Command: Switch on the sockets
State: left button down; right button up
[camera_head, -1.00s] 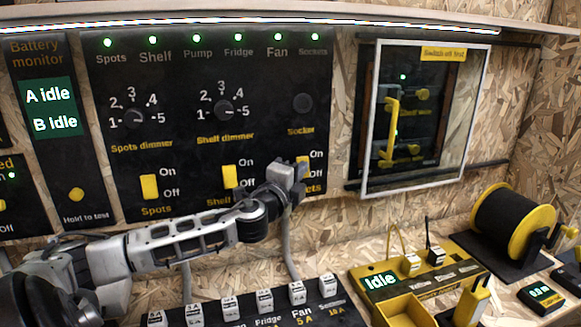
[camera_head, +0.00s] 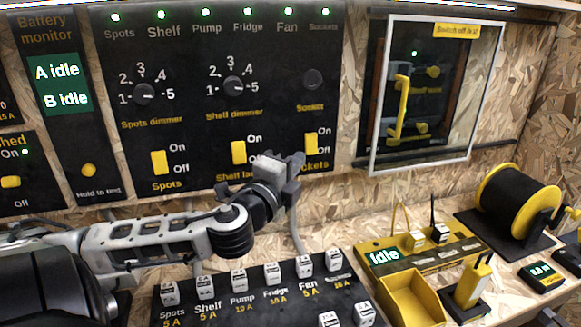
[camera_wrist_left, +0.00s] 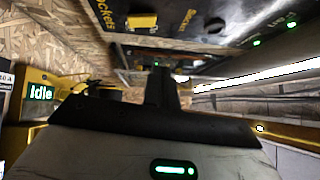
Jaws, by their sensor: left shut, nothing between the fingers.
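The yellow Sockets switch (camera_head: 311,144) is at the lower right of the black panel (camera_head: 200,115), with On beside its top. A green light (camera_head: 326,13) glows above the Sockets label. My left gripper (camera_head: 297,163) is shut and empty, just below the switch and partly over its label; contact is not clear. In the left wrist view the shut fingers (camera_wrist_left: 163,85) point toward the panel, with a yellow switch (camera_wrist_left: 142,21) beyond them. My right gripper is not in view.
Yellow Spots (camera_head: 159,162) and Shelf lamp (camera_head: 238,152) switches sit left. A framed clear cover (camera_head: 438,95) is at the right. Below are a breaker board (camera_head: 250,300), a yellow tray (camera_head: 412,298) and a cable reel (camera_head: 518,200).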

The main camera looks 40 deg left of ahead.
pick_arm(q)
jog(key=shift+s+d+r, duration=0.15)
jog(key=shift+s+d, duration=0.05)
jog(key=shift+s, duration=0.6)
